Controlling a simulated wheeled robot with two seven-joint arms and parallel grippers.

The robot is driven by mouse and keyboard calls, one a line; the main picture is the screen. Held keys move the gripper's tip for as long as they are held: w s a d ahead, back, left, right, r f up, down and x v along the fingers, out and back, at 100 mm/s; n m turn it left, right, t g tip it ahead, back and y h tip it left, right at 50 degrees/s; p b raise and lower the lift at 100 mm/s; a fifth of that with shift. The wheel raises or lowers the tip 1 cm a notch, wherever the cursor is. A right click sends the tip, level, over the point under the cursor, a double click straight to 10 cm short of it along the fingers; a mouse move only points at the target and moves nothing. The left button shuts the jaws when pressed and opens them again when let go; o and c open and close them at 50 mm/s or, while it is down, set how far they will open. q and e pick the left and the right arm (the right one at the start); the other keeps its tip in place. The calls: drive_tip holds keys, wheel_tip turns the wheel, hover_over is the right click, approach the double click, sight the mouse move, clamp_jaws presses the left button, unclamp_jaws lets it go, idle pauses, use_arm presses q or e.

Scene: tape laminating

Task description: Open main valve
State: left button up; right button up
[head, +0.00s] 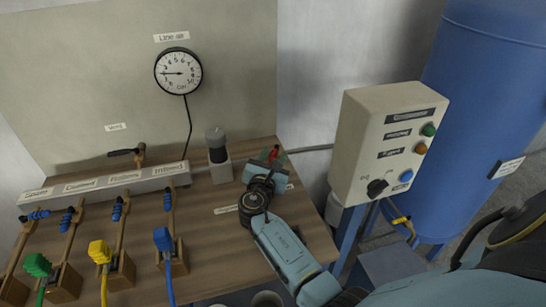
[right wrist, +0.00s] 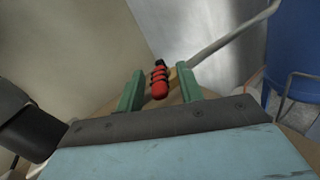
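The main valve's handle appears to be the red and black ribbed grip (right wrist: 159,82) in the right wrist view. In the head view its red part (head: 274,154) shows just past my right gripper, near the back edge of the wooden bench. My right gripper (head: 268,160) is over the bench with its green fingers apart. In the right wrist view the gripper (right wrist: 160,88) has one finger on each side of the red handle, with gaps visible on both sides. The valve body is mostly hidden behind the gripper. My left gripper is not in view.
A black-topped regulator (head: 216,146) stands left of my right gripper. A grey pipe (head: 308,149) runs right toward the control box (head: 358,140) and blue tank (head: 480,90). A gauge (head: 178,72) hangs behind.

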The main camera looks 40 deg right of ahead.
drive_tip(key=shift+a, duration=0.1)
drive_tip(key=v, duration=1.3)
drive_tip(key=shift+s+a, duration=0.1)
